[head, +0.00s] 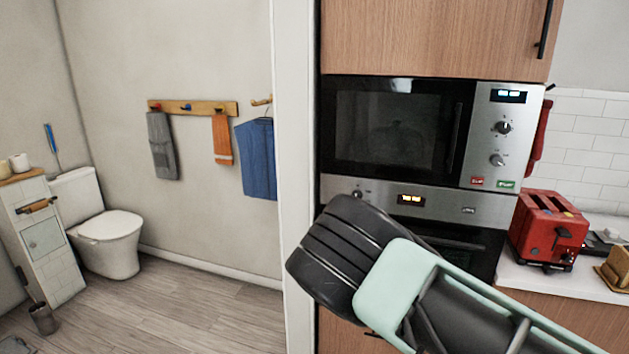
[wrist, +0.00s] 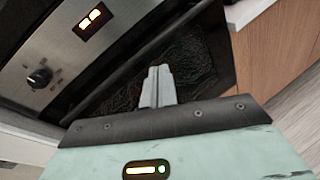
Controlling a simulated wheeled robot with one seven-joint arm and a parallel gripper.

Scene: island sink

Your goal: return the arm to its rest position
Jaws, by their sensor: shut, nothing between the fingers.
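My gripper (wrist: 158,72) shows in the wrist view with its two pale fingers together and nothing between them. It points toward the dark glass door of the lower oven (wrist: 190,65); I cannot tell the exact gap. In the head view my arm, with pale green and black links, reaches in from the lower right in front of the oven. My gripper's fingers cannot be made out there.
A built-in microwave (head: 395,125) sits above the oven. A red toaster (head: 548,228) stands on the white counter (head: 540,282) to the right. A white door frame (head: 296,150) is left of the oven. Beyond it are a toilet (head: 105,235) and open floor (head: 200,310).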

